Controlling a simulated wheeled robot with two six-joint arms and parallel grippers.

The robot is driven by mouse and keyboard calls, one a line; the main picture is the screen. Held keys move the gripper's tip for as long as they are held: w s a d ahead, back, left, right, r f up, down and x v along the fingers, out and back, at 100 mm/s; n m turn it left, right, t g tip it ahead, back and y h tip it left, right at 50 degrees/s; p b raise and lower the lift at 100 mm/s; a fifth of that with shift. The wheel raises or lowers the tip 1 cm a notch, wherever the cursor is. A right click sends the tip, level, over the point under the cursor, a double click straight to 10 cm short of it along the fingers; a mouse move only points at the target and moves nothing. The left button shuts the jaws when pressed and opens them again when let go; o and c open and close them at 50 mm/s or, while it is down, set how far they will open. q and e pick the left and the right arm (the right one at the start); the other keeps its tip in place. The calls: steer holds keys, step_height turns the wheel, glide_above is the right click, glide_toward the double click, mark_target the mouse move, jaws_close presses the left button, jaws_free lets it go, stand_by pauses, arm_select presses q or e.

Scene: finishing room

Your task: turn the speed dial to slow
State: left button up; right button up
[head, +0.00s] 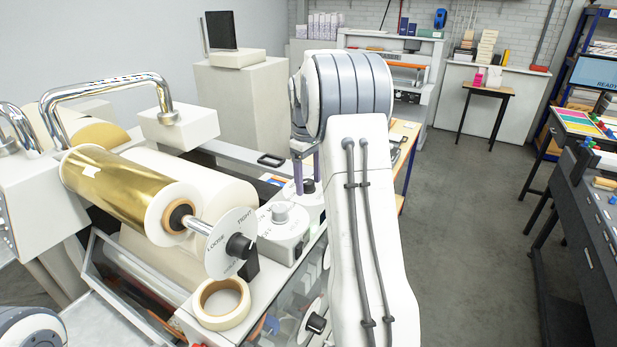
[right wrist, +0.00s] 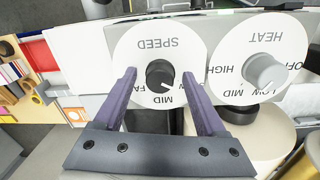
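The speed dial is a black knob (right wrist: 158,74) on a round white plate (right wrist: 131,53) marked SPEED, upside down in the right wrist view. Its pale pointer mark is toward MID. Part of FAST shows beside the left finger; the SLOW word is not visible, with the right finger over that side. My right gripper (right wrist: 160,80) is open, its purple fingers one on each side of the knob with gaps between. In the head view the right gripper (head: 306,172) reaches down over the dial (head: 309,187), partly hiding it. My left gripper is not in view.
The heat dial (right wrist: 265,70), with a grey knob, sits close beside the speed dial. A loose/tight dial (head: 232,243), a gold foil roll (head: 125,190) and a tape roll (head: 221,303) are nearby on the machine. Open floor (head: 460,220) lies to the right.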

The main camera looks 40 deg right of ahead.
mark_target(307, 182)
steer(key=shift+r+b, duration=0.35)
steer(key=shift+r, duration=0.15)
step_height(307, 182, up, 9)
steer(key=b, duration=0.1)
steer(key=shift+a+r+b, duration=0.2)
steer(key=shift+b, duration=0.15)
